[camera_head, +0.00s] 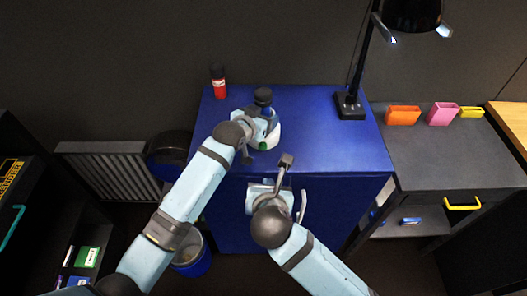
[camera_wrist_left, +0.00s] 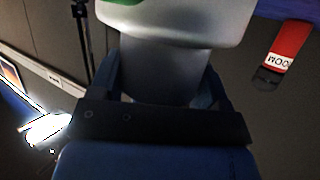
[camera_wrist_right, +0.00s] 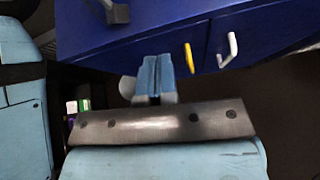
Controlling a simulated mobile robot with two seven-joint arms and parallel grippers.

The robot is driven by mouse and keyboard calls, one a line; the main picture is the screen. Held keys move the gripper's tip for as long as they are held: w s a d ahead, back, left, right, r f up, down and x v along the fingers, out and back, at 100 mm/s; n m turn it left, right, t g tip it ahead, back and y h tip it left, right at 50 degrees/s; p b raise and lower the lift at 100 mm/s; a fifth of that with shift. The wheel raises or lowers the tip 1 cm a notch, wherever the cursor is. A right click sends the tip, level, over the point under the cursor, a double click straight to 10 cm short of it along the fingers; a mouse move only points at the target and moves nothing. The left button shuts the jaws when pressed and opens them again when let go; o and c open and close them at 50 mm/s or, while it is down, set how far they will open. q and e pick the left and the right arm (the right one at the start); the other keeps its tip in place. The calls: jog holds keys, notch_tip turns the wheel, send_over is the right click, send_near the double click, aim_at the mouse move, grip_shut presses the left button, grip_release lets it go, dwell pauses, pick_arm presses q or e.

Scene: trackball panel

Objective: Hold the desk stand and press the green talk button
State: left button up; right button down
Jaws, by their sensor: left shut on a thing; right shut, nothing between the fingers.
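The desk stand (camera_head: 272,133) stands on the blue cabinet, with a pale base, a dark rounded top and a green talk button (camera_head: 263,146) low on its front. In the left wrist view the stand's grey neck (camera_wrist_left: 160,70) sits between the fingers, with a sliver of green at the top edge. My left gripper (camera_head: 262,113) is shut on the stand's neck. My right gripper (camera_wrist_right: 155,78) is shut and empty, in front of the cabinet and apart from the stand. In the head view its fingertips are hard to make out.
The blue cabinet top (camera_head: 330,140) is clear right of the stand. A red bottle (camera_head: 220,86) stands at its back left and a black lamp (camera_head: 348,104) at its back right. A grey side table (camera_head: 450,155) holds orange, pink and yellow containers. A blue bin (camera_head: 193,262) stands below left.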

jog(key=shift+a+r+n+t, duration=0.25)
jog(key=shift+r+n, duration=0.1)
jog(key=shift+r, duration=0.25)
jog(key=shift+a+r+n+t, duration=0.2)
jog(key=shift+r+n, duration=0.15)
jog(key=shift+r, duration=0.2)
send_near(263, 149)
jog(key=f, duration=0.1)
jog(key=w+f, duration=0.1)
jog(key=f, duration=0.1)
jog(key=shift+w+a, duration=0.1)
jog(key=shift+w, duration=0.15)
jog(key=w, duration=0.3)
jog(key=shift+w+f, duration=0.15)
jog(key=shift+w, duration=0.65)
